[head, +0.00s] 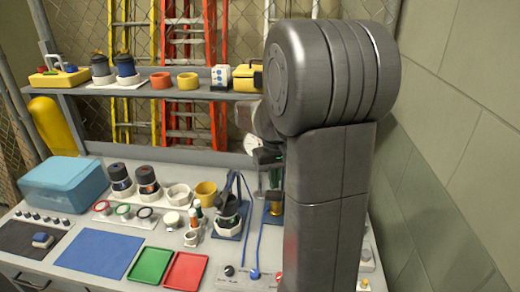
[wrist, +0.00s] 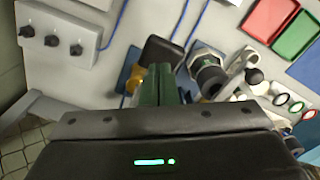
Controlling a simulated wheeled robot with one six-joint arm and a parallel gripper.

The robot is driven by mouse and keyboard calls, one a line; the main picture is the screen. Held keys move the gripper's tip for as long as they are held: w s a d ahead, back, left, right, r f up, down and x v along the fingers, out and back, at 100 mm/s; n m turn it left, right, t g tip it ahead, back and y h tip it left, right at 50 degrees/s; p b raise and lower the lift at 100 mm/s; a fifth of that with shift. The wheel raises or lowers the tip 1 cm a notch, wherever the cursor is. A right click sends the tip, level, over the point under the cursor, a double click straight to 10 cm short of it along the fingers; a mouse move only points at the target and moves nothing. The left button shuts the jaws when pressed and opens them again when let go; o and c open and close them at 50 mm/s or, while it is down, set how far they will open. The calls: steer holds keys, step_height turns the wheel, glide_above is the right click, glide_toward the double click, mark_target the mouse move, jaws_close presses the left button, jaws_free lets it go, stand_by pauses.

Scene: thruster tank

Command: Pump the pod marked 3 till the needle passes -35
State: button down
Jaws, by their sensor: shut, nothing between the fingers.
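My gripper (head: 272,176) points down over the right part of the bench. In the wrist view its green fingers (wrist: 160,72) are together with nothing between them. Just beyond the fingertips is a black block-shaped top (wrist: 162,50) on a blue plate, with a gold part (wrist: 135,82) beside it; the fingers hide part of it. A dark round pod (head: 228,205) stands on another blue plate to the left; it also shows in the wrist view (wrist: 208,72). No number 3 is legible. A white dial (head: 250,144) is partly hidden by my arm, and its needle cannot be read.
A control strip with knobs (head: 240,274) lies at the front, with blue cables running to the plates. Red (head: 185,270) and green (head: 150,265) trays, a blue mat (head: 100,252) and a blue case (head: 65,184) are left. A shelf (head: 150,92) crosses behind.

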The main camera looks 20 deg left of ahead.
step_height(320, 180, down, 13)
steer(key=b, duration=0.8)
step_height(320, 180, up, 14)
steer(key=p, duration=1)
steer(key=shift+f+p, duration=0.25)
steer(key=shift+p, duration=0.1)
steer(key=shift+f, duration=0.1)
